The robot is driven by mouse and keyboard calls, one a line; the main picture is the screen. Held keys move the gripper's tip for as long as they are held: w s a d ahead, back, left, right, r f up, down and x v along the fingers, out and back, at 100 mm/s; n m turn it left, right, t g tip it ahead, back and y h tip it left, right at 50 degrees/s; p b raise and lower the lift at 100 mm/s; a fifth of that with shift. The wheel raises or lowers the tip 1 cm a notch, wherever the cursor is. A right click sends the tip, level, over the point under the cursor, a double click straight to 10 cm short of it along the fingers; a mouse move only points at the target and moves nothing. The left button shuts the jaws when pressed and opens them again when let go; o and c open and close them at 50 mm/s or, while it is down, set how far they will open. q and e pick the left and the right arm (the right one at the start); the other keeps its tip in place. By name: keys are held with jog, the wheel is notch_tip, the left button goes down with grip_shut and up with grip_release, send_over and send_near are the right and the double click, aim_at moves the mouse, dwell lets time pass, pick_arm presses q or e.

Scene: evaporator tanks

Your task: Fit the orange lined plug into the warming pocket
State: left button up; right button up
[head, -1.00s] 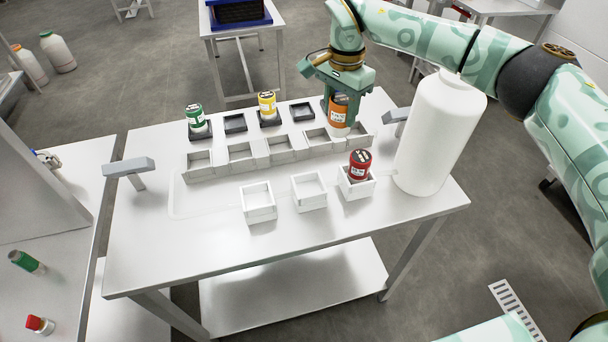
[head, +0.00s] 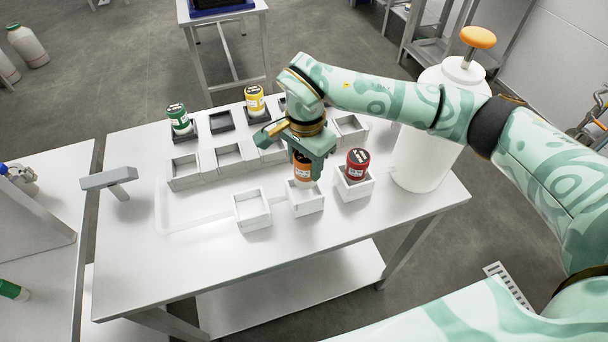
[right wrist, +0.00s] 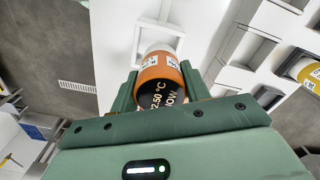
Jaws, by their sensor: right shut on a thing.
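The orange lined plug (head: 303,171), with a white label and dark top, is upright in my right gripper (head: 304,163). The gripper is shut on it and points down. In the head view the plug is over the middle white pocket (head: 306,204) of the front row. I cannot tell whether its lower end is inside the rim. In the right wrist view the plug (right wrist: 160,75) sits between the fingers, its dark top toward the camera. An empty white pocket (head: 252,222) is on the left; the right one (head: 354,190) holds a red plug (head: 357,164). My left gripper is not in view.
A tall white bottle (head: 428,150) stands at the table's right end. Behind the front row are open compartments (head: 185,184), then dark stands with a green plug (head: 179,119) and a yellow plug (head: 255,100). A grey handle (head: 110,178) rises at the left. The table's front is clear.

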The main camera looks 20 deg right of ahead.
aim_at(304, 177)
jog(key=shift+s+a+f, duration=0.15)
jog(key=shift+s+f, duration=0.1)
jog(key=f, duration=0.2)
jog(key=shift+s+a+f, duration=0.15)
jog(key=shift+s+f, duration=0.05)
jog(key=shift+f, duration=0.15)
jog(key=shift+w+f, duration=0.1)
jog(key=shift+f, duration=0.3)
jog(key=o, duration=1.2)
jog(key=shift+f, duration=0.1)
notch_tip(304, 177, up, 12)
jog(key=shift+r+p, duration=0.15)
jog(key=shift+p, duration=0.35)
